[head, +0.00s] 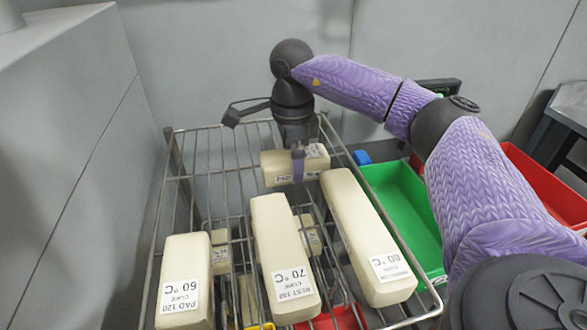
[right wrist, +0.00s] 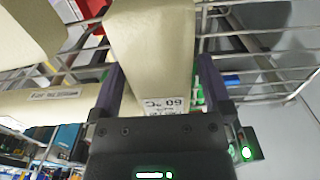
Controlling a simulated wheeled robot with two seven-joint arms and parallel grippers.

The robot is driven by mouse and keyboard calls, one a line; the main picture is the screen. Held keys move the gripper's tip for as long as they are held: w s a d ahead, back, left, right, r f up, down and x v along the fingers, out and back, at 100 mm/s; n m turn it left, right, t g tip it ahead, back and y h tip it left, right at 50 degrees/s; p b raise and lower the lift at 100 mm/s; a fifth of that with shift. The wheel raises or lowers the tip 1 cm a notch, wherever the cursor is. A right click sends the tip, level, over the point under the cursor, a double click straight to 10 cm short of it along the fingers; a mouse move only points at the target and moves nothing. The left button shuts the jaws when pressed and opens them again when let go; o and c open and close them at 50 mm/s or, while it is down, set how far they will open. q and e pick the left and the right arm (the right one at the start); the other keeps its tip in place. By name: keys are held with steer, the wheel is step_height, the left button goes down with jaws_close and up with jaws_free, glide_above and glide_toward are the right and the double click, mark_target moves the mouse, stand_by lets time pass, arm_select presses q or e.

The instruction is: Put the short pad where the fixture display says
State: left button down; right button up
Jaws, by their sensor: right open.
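A cream block (head: 275,168), shorter than the long ones and partly legible as "PAD", lies crosswise at the back of the wire rack. My right gripper (head: 298,165) points down over it, with one purple finger across its near side. In the right wrist view, the open fingers of my right gripper (right wrist: 158,70) stand on both sides of a cream block (right wrist: 150,40) with an upside-down "60 °C" label. I cannot tell whether they touch it. Another block at the front left (head: 183,262) reads "PAD 120, 60 °C". No readable fixture display shows. My left gripper is out of view.
The wire rack (head: 162,215) also bears two long cream blocks, one labelled 70 °C (head: 272,225) and one at the right (head: 355,225). Smaller labelled blocks (head: 220,262) show below through the wires. A green bin (head: 400,200) and a red bin (head: 545,185) stand at the right.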

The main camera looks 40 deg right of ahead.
steer(key=shift+f, duration=0.45)
steer(key=shift+r, duration=0.15)
steer(key=c, duration=1.2)
